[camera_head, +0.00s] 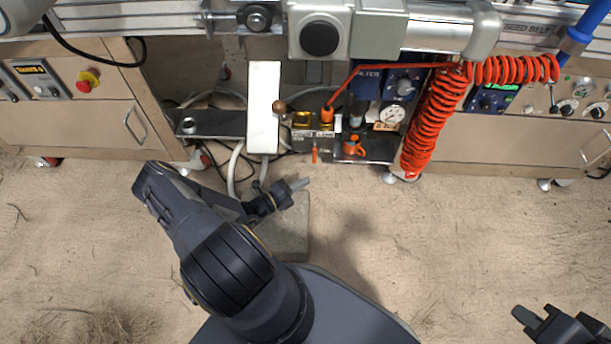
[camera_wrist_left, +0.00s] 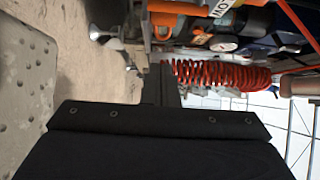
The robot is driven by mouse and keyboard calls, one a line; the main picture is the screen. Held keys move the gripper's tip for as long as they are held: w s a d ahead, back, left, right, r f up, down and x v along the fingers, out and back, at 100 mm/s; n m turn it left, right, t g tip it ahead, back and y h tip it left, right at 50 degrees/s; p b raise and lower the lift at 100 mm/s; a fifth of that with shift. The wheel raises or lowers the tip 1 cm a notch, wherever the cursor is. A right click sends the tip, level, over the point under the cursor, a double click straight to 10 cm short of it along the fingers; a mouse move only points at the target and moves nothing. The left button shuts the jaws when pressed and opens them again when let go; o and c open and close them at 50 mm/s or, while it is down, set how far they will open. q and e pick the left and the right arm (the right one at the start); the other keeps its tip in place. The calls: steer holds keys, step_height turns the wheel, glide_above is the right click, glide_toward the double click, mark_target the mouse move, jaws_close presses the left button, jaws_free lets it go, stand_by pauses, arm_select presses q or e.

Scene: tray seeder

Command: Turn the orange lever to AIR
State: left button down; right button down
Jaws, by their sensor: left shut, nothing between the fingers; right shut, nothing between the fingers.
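A small orange lever (camera_head: 315,154) hangs below the front edge of a dark shelf under the machine. In the left wrist view an orange part (camera_wrist_left: 197,36) shows near the top, beside a partly cut label. My left gripper (camera_head: 300,184) is shut and empty, below and slightly left of the lever, apart from it. Its dark fingers (camera_wrist_left: 160,84) also show in the wrist view. My right gripper (camera_head: 525,315) is shut and empty at the bottom right. The AIR marking is not readable.
A red coiled hose (camera_head: 432,120) hangs right of the shelf. A white upright box (camera_head: 263,106) stands left of the lever. A grey block (camera_head: 290,235) lies on the sandy floor under my left gripper. The floor at right is clear.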

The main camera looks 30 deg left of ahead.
mark_target(315, 153)
arm_select(q)
steer(key=b+x, duration=0.3)
steer(key=x, duration=0.6)
steer(key=a+b, duration=0.1)
steer(key=a, duration=0.3)
steer(key=shift+s, duration=0.15)
